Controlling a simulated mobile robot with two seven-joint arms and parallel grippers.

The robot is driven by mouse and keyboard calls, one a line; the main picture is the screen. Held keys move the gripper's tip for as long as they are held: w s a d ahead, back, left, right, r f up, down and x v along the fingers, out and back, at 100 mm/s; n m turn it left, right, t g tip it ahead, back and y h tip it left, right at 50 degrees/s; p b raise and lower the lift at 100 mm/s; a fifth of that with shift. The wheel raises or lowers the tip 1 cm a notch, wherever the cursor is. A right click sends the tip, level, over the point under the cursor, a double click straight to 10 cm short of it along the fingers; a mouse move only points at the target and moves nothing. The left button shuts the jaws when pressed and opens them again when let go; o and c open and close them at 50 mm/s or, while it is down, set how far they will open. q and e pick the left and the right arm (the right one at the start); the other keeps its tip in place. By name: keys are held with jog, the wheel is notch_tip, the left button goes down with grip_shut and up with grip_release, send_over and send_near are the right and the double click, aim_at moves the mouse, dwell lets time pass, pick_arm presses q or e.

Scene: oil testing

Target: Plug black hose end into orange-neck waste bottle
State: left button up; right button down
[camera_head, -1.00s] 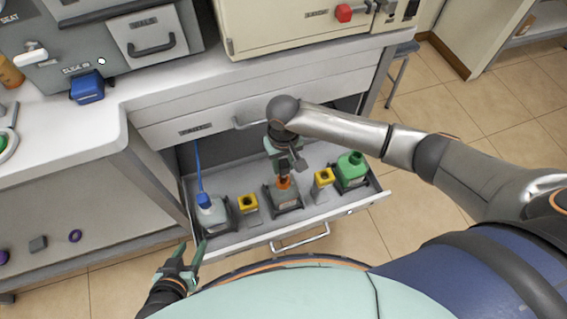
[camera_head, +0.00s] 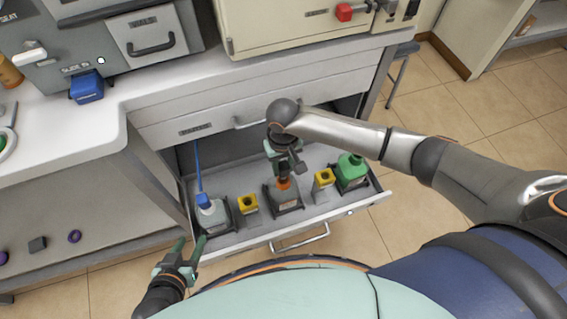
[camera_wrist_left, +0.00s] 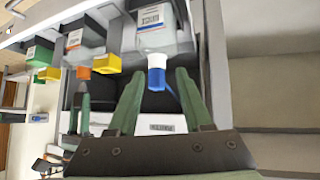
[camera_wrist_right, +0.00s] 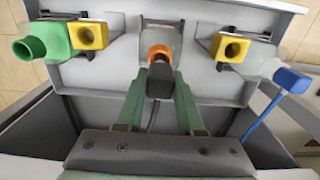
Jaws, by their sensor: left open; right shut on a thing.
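The orange-neck waste bottle (camera_head: 287,199) stands in the middle of the open drawer; its orange neck (camera_wrist_right: 158,51) also shows in the right wrist view. My right gripper (camera_head: 284,160) is shut on the black hose end (camera_wrist_right: 160,80), just above that neck. In the head view the black end (camera_head: 284,173) meets or nearly meets the orange opening; I cannot tell whether it is inside. My left gripper (camera_head: 190,243) is open and empty at the drawer's front left corner, near the blue-capped bottle (camera_head: 211,214), whose blue cap (camera_wrist_left: 156,72) faces it in the left wrist view.
Yellow holders (camera_head: 248,204) and (camera_head: 323,179) flank the orange-neck bottle closely. A green bottle (camera_head: 351,171) stands at the drawer's right end. A blue hose (camera_head: 197,165) rises from the blue cap. The drawer (camera_head: 262,232) has low walls; the counter (camera_head: 165,90) lies above it.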

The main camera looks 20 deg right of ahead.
pick_arm(q)
jog(key=shift+r+p, duration=0.4)
pick_arm(e)
jog(key=shift+f, duration=0.2)
dwell(0.3)
jog(key=shift+f, duration=0.65)
dwell(0.4)
pick_arm(q)
jog(key=shift+f+b, duration=0.35)
jog(key=shift+b, duration=0.05)
pick_arm(e)
jog(key=shift+f, duration=0.9)
jog(key=shift+c, duration=2.2)
grip_release()
notch_tip(320, 180, up, 13)
jog(key=p, duration=0.3)
jog(key=shift+f, duration=0.2)
pick_arm(q)
jog(key=shift+s+a+r+y, duration=0.15)
jog(key=shift+s+a+r, duration=0.15)
jog(key=shift+a, duration=0.25)
jog(key=shift+s+a+r+y, duration=0.2)
jog(key=shift+s+a, duration=0.15)
jog(key=shift+a, duration=0.15)
